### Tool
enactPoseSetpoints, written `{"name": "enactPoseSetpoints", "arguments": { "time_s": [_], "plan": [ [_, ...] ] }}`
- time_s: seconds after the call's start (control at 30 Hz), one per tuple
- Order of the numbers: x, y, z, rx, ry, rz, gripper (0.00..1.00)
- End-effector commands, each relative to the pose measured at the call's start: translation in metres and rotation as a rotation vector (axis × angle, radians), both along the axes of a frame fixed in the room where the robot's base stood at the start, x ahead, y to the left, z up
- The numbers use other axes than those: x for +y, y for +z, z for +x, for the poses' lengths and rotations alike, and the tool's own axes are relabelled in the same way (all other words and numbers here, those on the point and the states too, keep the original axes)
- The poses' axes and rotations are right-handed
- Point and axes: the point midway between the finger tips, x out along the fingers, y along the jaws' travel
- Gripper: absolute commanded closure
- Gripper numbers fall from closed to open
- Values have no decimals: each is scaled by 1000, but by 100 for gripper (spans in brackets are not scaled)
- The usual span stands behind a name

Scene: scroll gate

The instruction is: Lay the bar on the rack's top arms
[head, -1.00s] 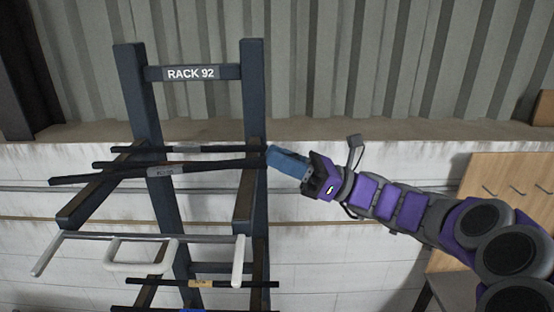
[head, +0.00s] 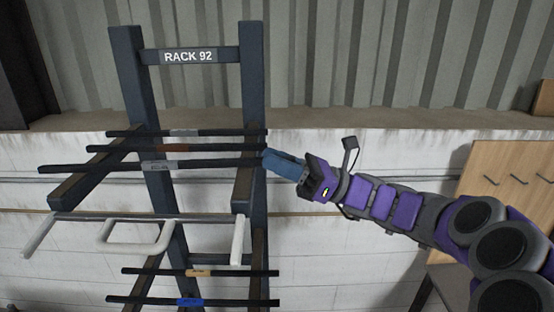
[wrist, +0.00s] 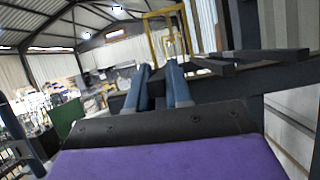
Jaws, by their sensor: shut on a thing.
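The bar (head: 115,167) is the front black one with a grey label, running nearly level across the rack's top arms. Its right end meets my gripper (head: 268,157), whose blue fingers are shut on it. The rack's left top arm (head: 70,191) and right top arm (head: 242,188) pass below the bar in the picture. I cannot tell whether the bar touches them. In the wrist view my blue fingers (wrist: 162,88) show, but the grip on the bar is not clear.
Two more black bars, one with a grey label (head: 184,132) and one with a brown label (head: 172,148), lie behind on the top arms. Lower bars (head: 199,273) cross the rack. A wooden hook board (head: 512,185) stands right.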

Motion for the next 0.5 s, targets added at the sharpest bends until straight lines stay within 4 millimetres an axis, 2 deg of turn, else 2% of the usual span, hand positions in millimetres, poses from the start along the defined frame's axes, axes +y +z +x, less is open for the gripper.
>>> {"name": "enactPoseSetpoints", "arguments": {
  "time_s": [0.5],
  "plan": [
    [1, -4, 0, 1, 1, -3, 100]
  ]
}}
